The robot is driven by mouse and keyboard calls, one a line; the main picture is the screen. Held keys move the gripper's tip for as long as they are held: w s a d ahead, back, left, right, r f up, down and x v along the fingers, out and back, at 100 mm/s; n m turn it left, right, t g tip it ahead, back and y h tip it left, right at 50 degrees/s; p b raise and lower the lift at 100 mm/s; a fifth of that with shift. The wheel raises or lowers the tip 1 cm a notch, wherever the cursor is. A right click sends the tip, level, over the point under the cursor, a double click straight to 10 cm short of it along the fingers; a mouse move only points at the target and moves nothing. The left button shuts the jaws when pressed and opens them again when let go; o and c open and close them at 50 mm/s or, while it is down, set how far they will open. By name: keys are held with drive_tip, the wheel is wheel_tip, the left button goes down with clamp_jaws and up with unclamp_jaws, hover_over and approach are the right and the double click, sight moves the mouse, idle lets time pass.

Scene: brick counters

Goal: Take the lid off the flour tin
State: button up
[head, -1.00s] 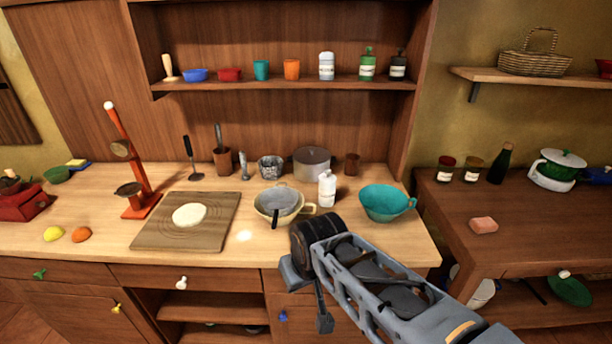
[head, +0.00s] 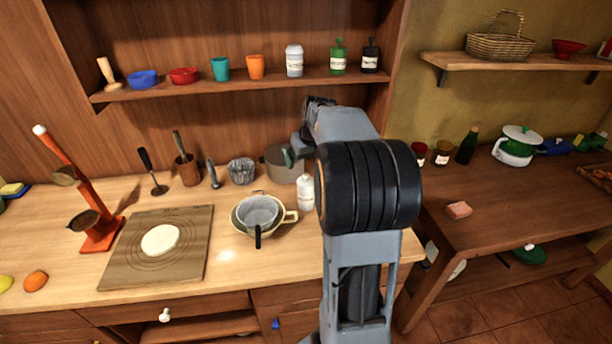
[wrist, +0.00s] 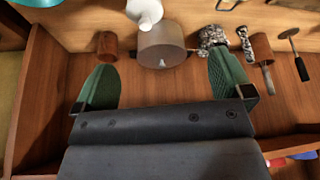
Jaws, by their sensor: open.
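A grey metal tin (head: 274,168) stands at the back of the light wooden counter; I take it for the flour tin, though I can read no label. In the head view its right part is hidden by my gripper.
A white bottle (head: 305,192) stands close in front of the tin. A brown cup (wrist: 107,45) and a patterned crock (wrist: 212,38) flank it. A strainer and pan (head: 262,212) lie in front. A shelf (head: 240,88) with cups and bottles runs above.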

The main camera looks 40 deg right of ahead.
drive_tip(key=w+d, duration=0.1)
drive_tip(key=d, duration=0.2)
drive_tip(key=p, duration=0.2)
hover_over(306, 174)
drive_tip(key=s, duration=0.3)
drive_tip(key=f, duration=0.7)
drive_tip(key=shift+w+a, duration=0.2)
drive_tip(key=shift+a, duration=0.1)
drive_tip(key=shift+p+x, duration=1)
drive_tip(key=shift+x, duration=2.15)
drive_tip(key=shift+w, duration=0.1)
drive_tip(key=shift+c, duration=0.3)
drive_tip(key=c, duration=0.9)
drive_tip(key=shift+r, duration=0.1)
drive_tip(key=shift+c, duration=0.2)
drive_tip(key=shift+r, duration=0.1)
